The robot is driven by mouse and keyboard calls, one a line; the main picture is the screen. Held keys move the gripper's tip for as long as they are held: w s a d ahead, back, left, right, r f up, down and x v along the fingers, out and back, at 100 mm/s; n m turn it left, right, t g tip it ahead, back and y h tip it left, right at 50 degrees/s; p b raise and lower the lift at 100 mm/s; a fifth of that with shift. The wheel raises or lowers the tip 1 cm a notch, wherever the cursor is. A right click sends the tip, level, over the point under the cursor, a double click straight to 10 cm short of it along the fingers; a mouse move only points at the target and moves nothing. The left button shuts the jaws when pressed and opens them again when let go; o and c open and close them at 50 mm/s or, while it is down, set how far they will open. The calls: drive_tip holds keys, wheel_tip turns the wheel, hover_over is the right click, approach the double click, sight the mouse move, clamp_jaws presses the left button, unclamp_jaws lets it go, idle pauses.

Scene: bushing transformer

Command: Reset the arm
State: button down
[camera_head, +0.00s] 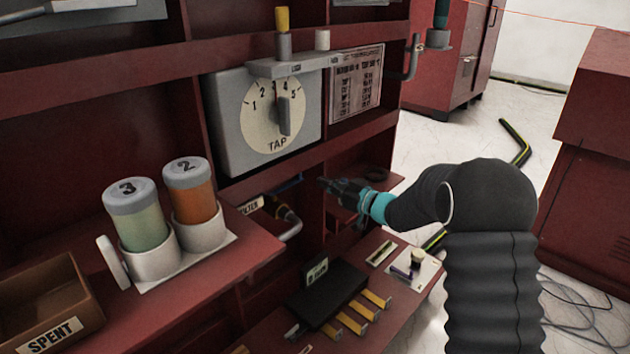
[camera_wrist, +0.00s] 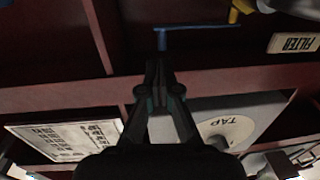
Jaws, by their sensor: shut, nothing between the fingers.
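My arm reaches in from the right of the head view, a black sleeved arm with a teal ring at the wrist. My gripper (camera_head: 324,184) is shut and empty, pointing left just below the grey TAP dial box (camera_head: 228,115). In the wrist view, which appears upside down, the closed fingertips (camera_wrist: 160,65) lie close to a thin blue bar (camera_wrist: 205,27). I cannot tell whether they touch it. The TAP dial (camera_wrist: 225,130) and a printed chart (camera_wrist: 65,138) also show there.
Two capped jars, green (camera_head: 137,220) and orange (camera_head: 190,190), stand in white holders on the left shelf. A brown SPENT bin (camera_head: 45,295) is at lower left. A black block with yellow tabs (camera_head: 335,290) lies on the lower shelf. Cables (camera_head: 585,315) lie on the floor at right.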

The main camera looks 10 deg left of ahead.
drive_tip(key=w+v, duration=0.1)
drive_tip(key=v, duration=0.7)
drive_tip(key=w+d+f+m+t+h, duration=0.3)
drive_tip(key=w+d+f+m+h, duration=0.1)
drive_tip(key=d+f+h, duration=0.55)
drive_tip(key=s+d+m+g+h, duration=0.2)
drive_tip(key=s+d+m+h, duration=0.3)
drive_tip(key=s+d, duration=0.4)
drive_tip(key=s+d+r+m+g+h, duration=0.1)
drive_tip(key=s+d+r+g+h, duration=0.15)
drive_tip(key=s, duration=0.65)
drive_tip(key=s+d+r+m+g+h, duration=0.1)
drive_tip(key=s+d+r+g, duration=0.2)
drive_tip(key=s, duration=0.6)
drive_tip(key=s+r+m+t+y+p, duration=0.1)
drive_tip(key=s+r, duration=0.4)
drive_tip(key=s, duration=0.3)
drive_tip(key=s+r+t, duration=0.1)
drive_tip(key=s+r, duration=0.4)
drive_tip(key=s, duration=0.4)
drive_tip(key=shift+s+a+m+y+p, duration=0.2)
drive_tip(key=shift+a+m+y+p, duration=0.15)
drive_tip(key=shift+m+y+p, duration=0.05)
